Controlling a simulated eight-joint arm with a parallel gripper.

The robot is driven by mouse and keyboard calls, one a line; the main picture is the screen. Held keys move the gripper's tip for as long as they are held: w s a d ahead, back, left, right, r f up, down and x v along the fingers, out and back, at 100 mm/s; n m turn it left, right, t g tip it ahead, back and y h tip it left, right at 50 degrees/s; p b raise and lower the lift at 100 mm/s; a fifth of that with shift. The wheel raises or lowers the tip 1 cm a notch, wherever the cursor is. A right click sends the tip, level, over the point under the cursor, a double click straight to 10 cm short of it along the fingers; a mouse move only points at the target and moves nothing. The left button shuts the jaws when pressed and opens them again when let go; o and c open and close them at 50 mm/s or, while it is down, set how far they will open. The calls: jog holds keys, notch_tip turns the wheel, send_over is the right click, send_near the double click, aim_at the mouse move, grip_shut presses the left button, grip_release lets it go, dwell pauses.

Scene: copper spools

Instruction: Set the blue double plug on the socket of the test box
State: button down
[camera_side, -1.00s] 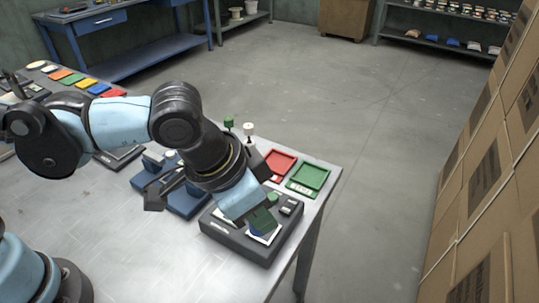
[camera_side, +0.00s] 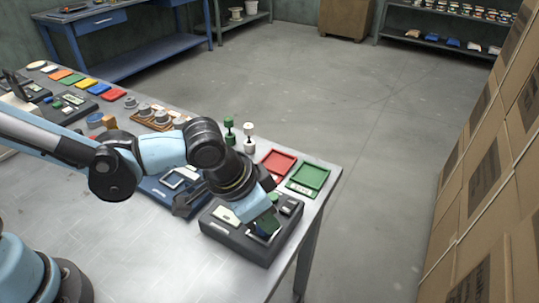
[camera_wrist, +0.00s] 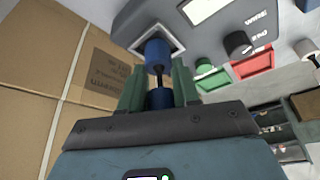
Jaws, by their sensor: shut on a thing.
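The dark grey test box (camera_side: 241,243) sits near the table's front right corner in the side view. In the wrist view the test box (camera_wrist: 200,40) fills the top, with its white-rimmed square socket (camera_wrist: 177,32). My gripper (camera_wrist: 158,92), with green fingers, is shut on the blue double plug (camera_wrist: 157,54), around its nearer blue end. The plug's far end overlaps the socket opening; I cannot tell how deep it sits. In the side view my gripper (camera_side: 265,224) is over the socket end of the box, and the fingers largely hide the plug and socket.
A red tray (camera_side: 278,164) and a green tray (camera_side: 309,178) lie behind the box. A green spool-shaped piece (camera_side: 229,131) and a white one (camera_side: 249,138) stand nearby. A blue fixture (camera_side: 165,190) is left of the box. Cardboard boxes (camera_side: 490,190) stand at right, off the table.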

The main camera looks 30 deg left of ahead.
jog(key=shift+f, duration=0.25)
jog(key=c, duration=0.8)
grip_release()
jog(key=shift+r, duration=0.1)
jog(key=shift+r, duration=0.25)
jog(key=v, duration=1.2)
jog(key=a+f+n+t+y, duration=0.1)
jog(key=a+f+n, duration=0.1)
jog(key=a, duration=0.8)
jog(key=w+a+f+n+t+y, duration=0.1)
jog(key=a+n, duration=0.3)
jog(key=a, duration=0.7)
jog(key=shift+w+a+f+t, duration=0.25)
jog(key=shift+a+f+t, duration=0.15)
jog(key=shift+t, duration=0.2)
jog(key=shift+d, duration=0.1)
